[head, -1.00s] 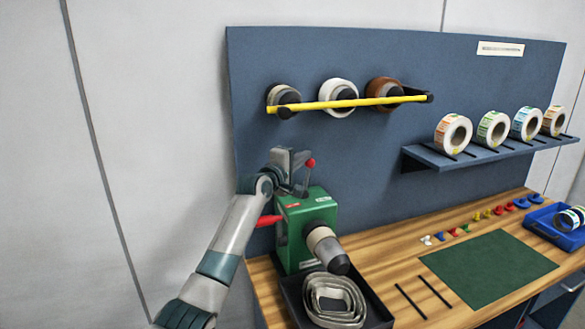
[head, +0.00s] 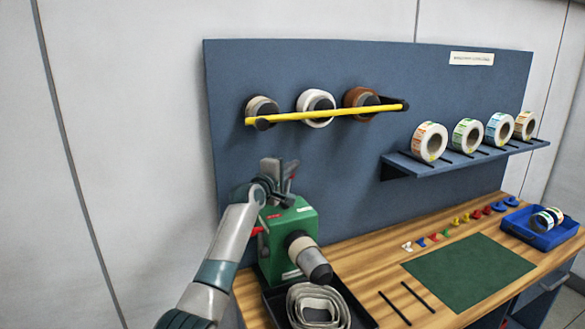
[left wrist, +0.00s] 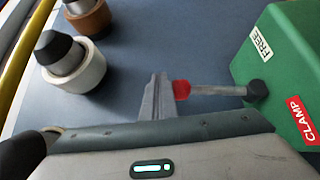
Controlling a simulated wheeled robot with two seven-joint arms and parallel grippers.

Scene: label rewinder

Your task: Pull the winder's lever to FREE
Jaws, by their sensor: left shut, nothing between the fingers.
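The green winder (head: 296,222) stands at the left end of the wooden bench. It also shows in the left wrist view (left wrist: 262,72), with a white FREE label (left wrist: 264,46) and a red CLAMP label (left wrist: 297,121). Its lever (left wrist: 215,90) is a metal rod with a red knob (left wrist: 181,89); its dark pivot lies between the two labels. My left gripper (head: 284,168) is shut and empty above the winder. In the left wrist view its fingers (left wrist: 157,98) are right beside the knob; I cannot tell whether they touch. My right gripper is not in view.
A black tray (head: 362,314) with pale rings sits in front of the winder's spindle (head: 310,259). A yellow bar (head: 330,114) crosses several rolls on the blue panel (head: 345,190) behind. A shelf (head: 425,168) holds label rolls at right. The green mat (head: 468,272) is clear.

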